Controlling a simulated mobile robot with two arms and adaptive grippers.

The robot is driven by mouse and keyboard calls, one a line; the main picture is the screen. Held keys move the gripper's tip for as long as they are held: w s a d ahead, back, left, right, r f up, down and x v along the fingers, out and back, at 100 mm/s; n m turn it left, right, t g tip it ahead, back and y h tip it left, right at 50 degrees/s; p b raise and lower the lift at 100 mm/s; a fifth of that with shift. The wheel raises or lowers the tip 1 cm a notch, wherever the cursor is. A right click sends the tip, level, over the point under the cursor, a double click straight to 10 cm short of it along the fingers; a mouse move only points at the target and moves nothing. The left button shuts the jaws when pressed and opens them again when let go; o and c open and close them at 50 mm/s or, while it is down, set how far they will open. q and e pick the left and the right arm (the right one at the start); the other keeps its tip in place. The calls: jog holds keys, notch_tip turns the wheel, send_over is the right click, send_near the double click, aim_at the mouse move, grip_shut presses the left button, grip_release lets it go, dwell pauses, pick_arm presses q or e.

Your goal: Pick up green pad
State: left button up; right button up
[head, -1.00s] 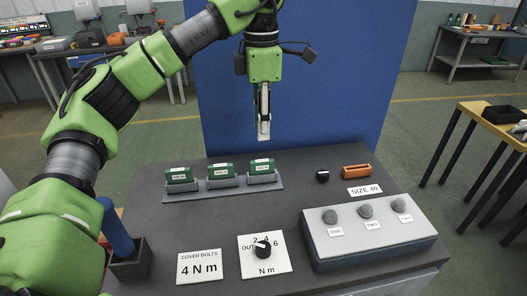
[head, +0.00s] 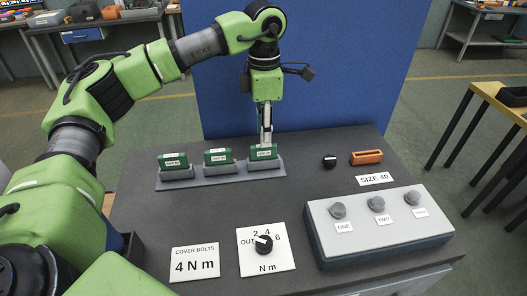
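Three green pads with white labels stand in a row in a grey holder (head: 210,180) on the dark table: the left pad (head: 173,161), the middle pad (head: 218,157) and the right pad (head: 263,153). My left gripper (head: 266,142) points straight down at the right pad, its fingertips at the pad's top edge. I cannot tell whether the fingers touch or straddle the pad, or how far apart they are. The right pad still sits in the holder. My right gripper is not in view.
A grey box with several round buttons (head: 378,224) stands at the right front. A black knob (head: 263,243) sits on a white card. An orange block (head: 366,157) and a small black knob (head: 330,161) are right of the holder. A blue panel (head: 340,60) rises behind the table.

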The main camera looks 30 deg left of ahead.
aim_at(263, 157)
pick_arm(q)
jog(key=shift+f+p, duration=0.35)
notch_tip(263, 157, down, 4)
jog(key=shift+s+a+r+p, duration=0.15)
jog(key=shift+r+p, duration=0.1)
jog(key=shift+p, duration=0.65)
jog(key=shift+f, duration=0.5)
grip_shut()
jog(key=shift+r, duration=0.1)
